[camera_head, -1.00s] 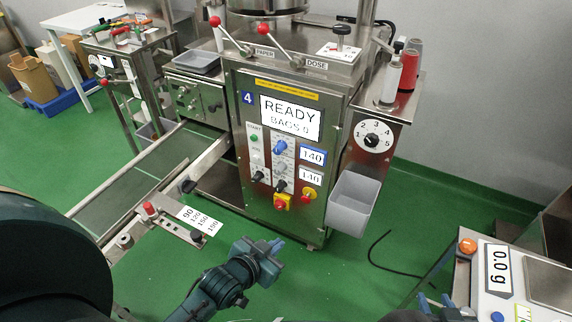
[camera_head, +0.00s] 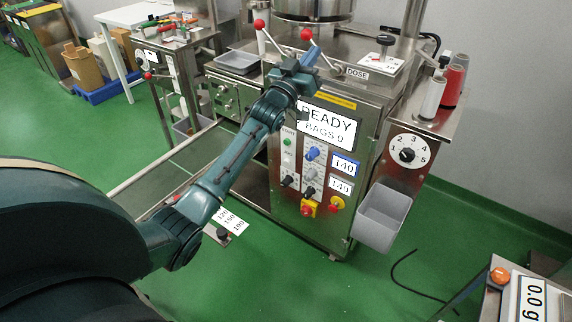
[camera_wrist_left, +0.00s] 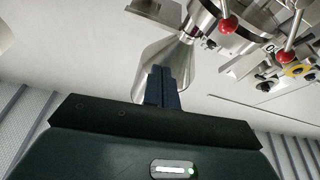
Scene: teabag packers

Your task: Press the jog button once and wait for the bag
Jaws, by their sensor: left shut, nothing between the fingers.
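The packing machine's front panel (camera_head: 318,225) faces me in the head view. Its screen (camera_head: 327,124) reads READY, BAGS 0. A green start button (camera_head: 287,142) sits at the panel's left, with a small jog label under it; the jog button itself is too small to make out clearly. My left gripper (camera_head: 311,57) is raised in front of the machine's top edge, above the screen, and its wrist covers the screen's upper left corner. In the left wrist view its blue fingers (camera_wrist_left: 165,86) are together with nothing between them. My right gripper is not in view. No bag shows.
Red-knobbed levers (camera_head: 259,24) stand on the machine's top near my left gripper. A grey bin (camera_head: 384,216) hangs at the panel's right. A conveyor (camera_head: 165,168) runs out at the left, partly behind my left arm. A scale (camera_head: 533,300) stands at lower right.

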